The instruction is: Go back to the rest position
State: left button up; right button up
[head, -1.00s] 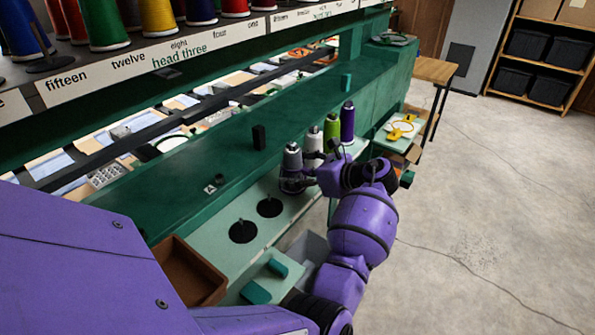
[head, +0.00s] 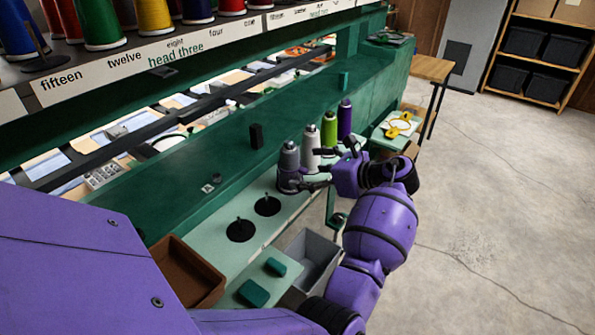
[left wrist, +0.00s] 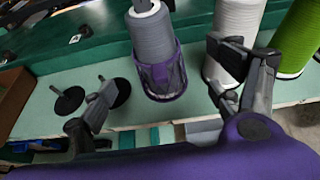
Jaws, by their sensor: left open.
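My left gripper (head: 322,169) is open and empty, just right of the grey thread cone (head: 290,157) on the pale green shelf (head: 217,259). In the left wrist view its fingers (left wrist: 165,95) are spread wide, with the grey cone (left wrist: 151,38) standing upright beyond the gap. A purple, net-like sleeve (left wrist: 161,80) surrounds the cone's lower part. A white cone (head: 311,147), a green cone (head: 329,130) and a purple cone (head: 345,117) stand in line behind it. The right finger overlaps the white cone in the wrist view; contact cannot be told. My right gripper is not in view.
Two black spool stands (head: 267,206) are empty. A brown box (head: 181,270) and a grey bin (head: 318,258) are near my arm. A green beam (head: 225,165) runs along the shelf's back. Open concrete floor (head: 480,200) lies to the right.

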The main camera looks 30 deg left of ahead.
pick_arm(q)
jog(key=v, duration=0.7)
jog(key=w+d+f+n+t+h, duration=0.2)
jog(key=w+d+n+t+h, duration=0.2)
jog(key=w+n+t, duration=0.45)
jog(key=s+d+f+n+t+h, duration=0.25)
jog(key=f+h, duration=0.35)
jog(key=f, duration=0.5)
jog(key=s+f+n+g+h, duration=0.1)
jog(key=s+f, duration=0.5)
jog(key=s, duration=0.8)
jog(key=s+a+f+n+g+h, duration=0.1)
jog(key=s+f+n, duration=0.2)
jog(key=s+f, duration=0.4)
jog(key=s+f+n+g+h, duration=0.1)
jog(key=s+f+n, duration=0.2)
jog(key=s, duration=1.9)
notch_tip(320, 180, down, 4)
jog(key=shift+s+a+h, duration=0.2)
jog(key=shift+h, duration=0.2)
